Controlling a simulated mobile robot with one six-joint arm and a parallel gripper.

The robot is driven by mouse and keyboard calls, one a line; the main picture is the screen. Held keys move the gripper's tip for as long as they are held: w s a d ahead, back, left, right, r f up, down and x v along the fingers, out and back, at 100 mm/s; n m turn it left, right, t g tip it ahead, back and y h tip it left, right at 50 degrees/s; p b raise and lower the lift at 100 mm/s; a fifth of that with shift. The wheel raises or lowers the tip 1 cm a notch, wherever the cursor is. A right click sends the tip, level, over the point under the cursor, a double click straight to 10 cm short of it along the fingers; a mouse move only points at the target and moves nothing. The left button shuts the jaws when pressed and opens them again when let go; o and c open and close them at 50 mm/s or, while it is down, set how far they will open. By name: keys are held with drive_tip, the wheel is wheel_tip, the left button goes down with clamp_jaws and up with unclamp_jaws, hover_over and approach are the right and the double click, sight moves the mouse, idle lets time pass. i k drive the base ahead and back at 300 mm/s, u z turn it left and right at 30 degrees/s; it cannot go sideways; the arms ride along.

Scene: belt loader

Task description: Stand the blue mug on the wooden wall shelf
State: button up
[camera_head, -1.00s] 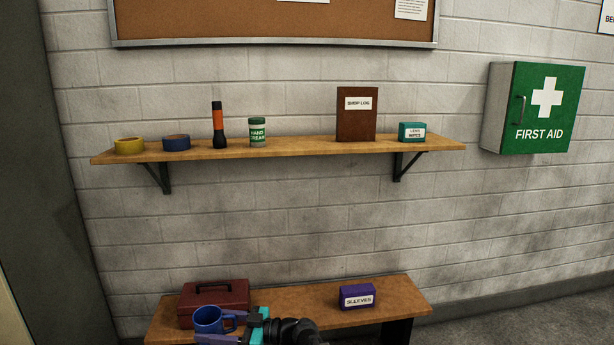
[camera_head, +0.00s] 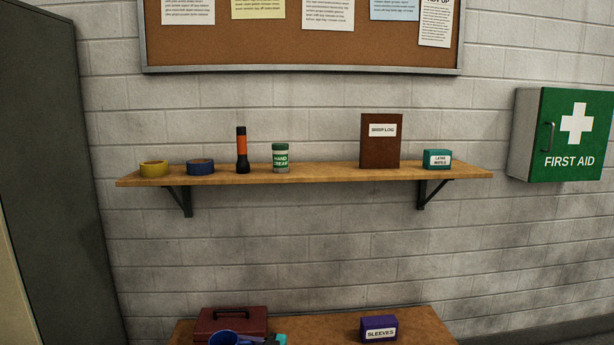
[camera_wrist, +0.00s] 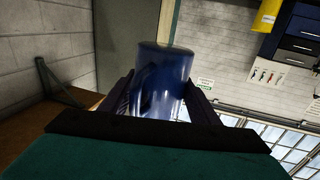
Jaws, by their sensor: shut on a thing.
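The blue mug (camera_head: 224,337) shows at the bottom edge of the head view, in front of the dark red box and mostly cut off. In the wrist view the mug (camera_wrist: 160,85) is between the two dark fingers of my gripper (camera_wrist: 158,100), which is shut on it. Only a bit of my gripper (camera_head: 277,339) shows in the head view, right of the mug. The wooden wall shelf (camera_head: 330,173) is higher up on the brick wall, on two black brackets. The mug is well below it.
On the shelf stand yellow tape (camera_head: 154,168), blue tape (camera_head: 200,166), a flashlight (camera_head: 242,150), a hand cream jar (camera_head: 280,158), a shop log book (camera_head: 381,141) and a lens wipes box (camera_head: 438,160). The widest free stretch lies between jar and book. Below, a bench (camera_head: 425,325) holds a red box (camera_head: 232,322) and sleeves box (camera_head: 379,328).

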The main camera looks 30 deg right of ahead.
sight(339, 171)
drive_tip(key=i, duration=0.95)
drive_tip(key=z, duration=0.05)
